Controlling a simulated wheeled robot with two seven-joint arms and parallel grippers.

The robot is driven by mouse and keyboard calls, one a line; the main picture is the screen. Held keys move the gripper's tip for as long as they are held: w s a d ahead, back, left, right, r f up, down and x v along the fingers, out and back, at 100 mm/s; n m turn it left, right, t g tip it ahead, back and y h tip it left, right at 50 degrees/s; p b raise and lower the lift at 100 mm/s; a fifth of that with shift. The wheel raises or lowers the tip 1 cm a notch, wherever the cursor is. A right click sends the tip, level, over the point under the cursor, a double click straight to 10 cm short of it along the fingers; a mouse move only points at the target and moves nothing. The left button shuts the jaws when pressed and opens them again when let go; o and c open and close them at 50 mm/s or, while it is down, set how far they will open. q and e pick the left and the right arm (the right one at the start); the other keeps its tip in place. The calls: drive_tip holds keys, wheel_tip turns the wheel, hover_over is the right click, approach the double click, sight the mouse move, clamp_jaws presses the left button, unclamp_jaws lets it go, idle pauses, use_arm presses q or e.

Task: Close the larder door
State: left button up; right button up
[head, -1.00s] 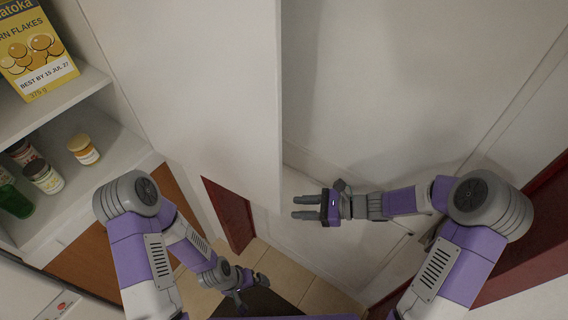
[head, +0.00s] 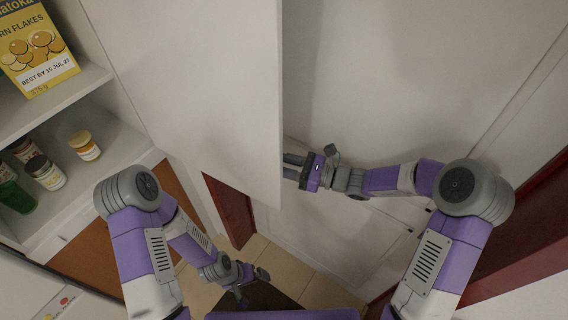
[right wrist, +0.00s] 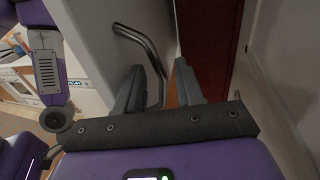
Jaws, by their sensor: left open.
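The white larder door (head: 200,90) stands open in the middle of the head view, its free edge upright near the centre. The larder (head: 95,95) shows open to the left of it. My right gripper (head: 290,167) is at the right side of the door's edge, with its fingertips partly hidden behind it. In the right wrist view its fingers (right wrist: 158,72) are apart, and a curved metal handle (right wrist: 143,40) on the door's grey-looking face is just beyond them. I cannot tell whether they touch. My left gripper (head: 251,285) is open and empty, low near the floor.
A corn flakes box (head: 38,55) and several jars (head: 84,146) stand on the larder shelves at left. A white wall of panels (head: 400,80) fills the right side. Tiled floor (head: 320,292) shows at the bottom.

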drive_tip(key=shift+c, duration=0.5)
clamp_jaws()
idle(0.8)
